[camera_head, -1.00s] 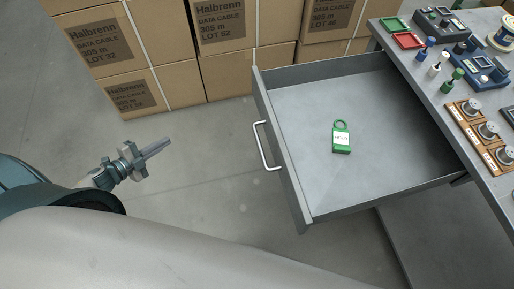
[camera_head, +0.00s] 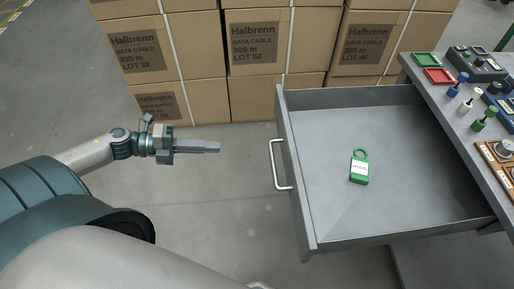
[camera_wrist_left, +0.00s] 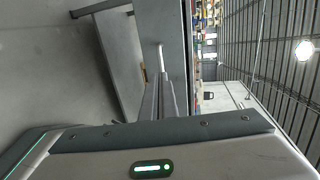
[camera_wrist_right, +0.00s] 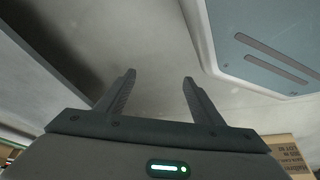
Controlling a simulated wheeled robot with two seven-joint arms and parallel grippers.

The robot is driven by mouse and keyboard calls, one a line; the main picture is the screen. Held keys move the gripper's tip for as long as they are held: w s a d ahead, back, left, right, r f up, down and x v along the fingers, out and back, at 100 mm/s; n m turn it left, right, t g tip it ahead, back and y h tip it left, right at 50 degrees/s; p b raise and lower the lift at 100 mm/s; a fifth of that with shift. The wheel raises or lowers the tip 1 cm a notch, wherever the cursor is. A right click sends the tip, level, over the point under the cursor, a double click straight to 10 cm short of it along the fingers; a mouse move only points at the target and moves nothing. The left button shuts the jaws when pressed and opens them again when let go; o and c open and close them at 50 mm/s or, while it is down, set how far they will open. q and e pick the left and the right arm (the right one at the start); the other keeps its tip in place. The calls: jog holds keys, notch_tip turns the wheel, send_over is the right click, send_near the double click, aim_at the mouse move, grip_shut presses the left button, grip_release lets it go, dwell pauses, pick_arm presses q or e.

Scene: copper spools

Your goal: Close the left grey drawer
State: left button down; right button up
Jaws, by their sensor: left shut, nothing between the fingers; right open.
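The grey drawer (camera_head: 312,222) stands pulled far out from under the workbench, with its silver bar handle (camera_head: 279,164) on the front panel. A green padlock-shaped tag (camera_head: 359,168) lies on its floor. My left gripper (camera_head: 217,147) is shut and empty, left of the handle and apart from it, its fingers pointing toward the drawer front. In the left wrist view the fingers (camera_wrist_left: 160,98) point at the drawer front and handle (camera_wrist_left: 161,58). My right gripper (camera_wrist_right: 158,82) is open and empty in the right wrist view; it is not seen in the head view.
Stacked cardboard boxes (camera_head: 190,95) stand behind the drawer. The floor (camera_head: 225,200) left of the drawer front is clear.

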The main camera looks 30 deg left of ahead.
pick_arm(q)
jog(key=p+x, duration=0.2)
jog(key=x, duration=1.1)
jog(key=shift+w+d+p, duration=0.25)
jog(key=shift+p, duration=0.15)
pick_arm(e)
jog(key=shift+w+a+r+t+y, duration=0.15)
jog(key=shift+w+a+r+t, duration=0.45)
jog(key=shift+a, duration=0.1)
jog(key=shift+w+a+r+t+y, duration=0.15)
jog(key=shift+w+a+r+t, duration=0.4)
jog(key=shift+a, duration=0.15)
pick_arm(q)
jog(key=shift+f, duration=0.1)
jog(key=shift+w+d, duration=0.1)
pick_arm(e)
jog(key=shift+r, duration=0.1)
